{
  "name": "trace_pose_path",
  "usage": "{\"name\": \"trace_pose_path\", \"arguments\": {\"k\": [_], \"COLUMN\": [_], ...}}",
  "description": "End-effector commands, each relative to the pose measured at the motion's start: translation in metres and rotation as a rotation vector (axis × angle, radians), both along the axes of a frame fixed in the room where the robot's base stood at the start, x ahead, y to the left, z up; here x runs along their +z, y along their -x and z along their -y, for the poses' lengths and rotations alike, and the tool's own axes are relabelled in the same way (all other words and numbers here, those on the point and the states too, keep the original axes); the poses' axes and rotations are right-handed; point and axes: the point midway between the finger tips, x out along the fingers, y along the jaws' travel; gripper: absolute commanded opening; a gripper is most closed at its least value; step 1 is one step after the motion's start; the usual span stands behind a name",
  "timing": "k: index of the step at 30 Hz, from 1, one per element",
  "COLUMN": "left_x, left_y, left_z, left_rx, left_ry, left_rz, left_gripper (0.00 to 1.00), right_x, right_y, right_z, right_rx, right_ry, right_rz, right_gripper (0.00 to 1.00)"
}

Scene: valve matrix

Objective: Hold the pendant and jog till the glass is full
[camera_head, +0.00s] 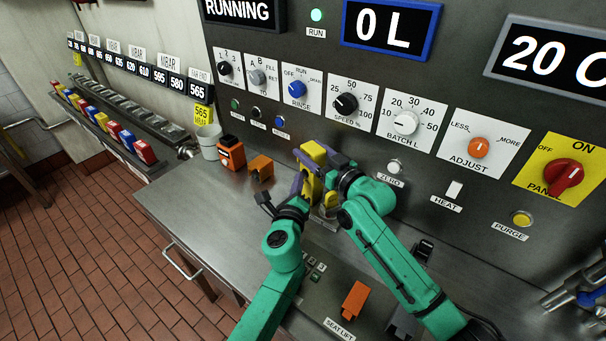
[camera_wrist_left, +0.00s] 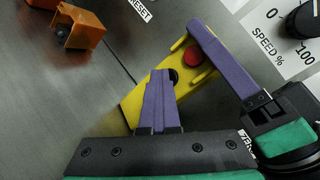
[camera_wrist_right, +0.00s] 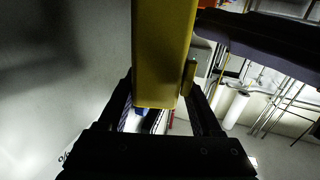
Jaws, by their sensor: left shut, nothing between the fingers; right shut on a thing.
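The yellow pendant (camera_head: 313,151) is held up over the counter in front of the panel. It has a red button (camera_wrist_left: 193,58) and a dark button (camera_wrist_left: 174,76), seen in the left wrist view. My right gripper (camera_head: 332,174) is shut on the pendant, which fills the right wrist view between the fingers (camera_wrist_right: 165,60). My left gripper (camera_head: 297,182) is shut and empty beside the pendant. Its purple fingertips (camera_wrist_left: 160,76) are close to the dark button; I cannot tell whether they touch it. I cannot make out a glass; the arms hide part of the counter.
The display (camera_head: 389,25) reads 0 L and another (camera_head: 240,11) reads RUNNING. A white cup (camera_head: 208,143), an orange-and-black container (camera_head: 231,154) and an orange block (camera_head: 261,168) stand left of the grippers. An orange seat-lift control (camera_head: 355,299) is at the front.

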Motion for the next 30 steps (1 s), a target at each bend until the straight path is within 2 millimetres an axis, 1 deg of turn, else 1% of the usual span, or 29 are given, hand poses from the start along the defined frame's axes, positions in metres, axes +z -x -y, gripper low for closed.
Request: {"name": "trace_pose_path", "arguments": {"k": [5, 15, 23, 26, 30], "left_x": [0.000, 0.001, 0.000, 0.000, 0.000], "left_y": [0.001, 0.011, 0.011, 0.015, 0.024], "left_z": [0.000, -0.013, -0.014, -0.019, -0.030], "left_rx": [-0.002, -0.001, 0.000, 0.001, 0.001], "left_ry": [0.000, -0.001, 0.000, 0.000, -0.001], "left_rz": [0.001, 0.001, 0.000, -0.001, -0.001], "left_gripper": [0.00, 0.00, 0.00, 0.00, 0.00], "right_x": [0.000, 0.000, 0.000, 0.000, -0.001], "right_y": [0.000, 0.000, 0.000, 0.000, 0.000], "right_z": [0.000, 0.000, 0.000, 0.000, 0.000], "right_rx": [0.000, 0.000, 0.000, -0.001, -0.001], "right_ry": [0.001, 0.001, 0.001, 0.001, 0.001], "right_rz": [0.000, -0.001, -0.001, -0.001, 0.000], "right_gripper": [0.00, 0.00, 0.00, 0.00, 0.00]}}
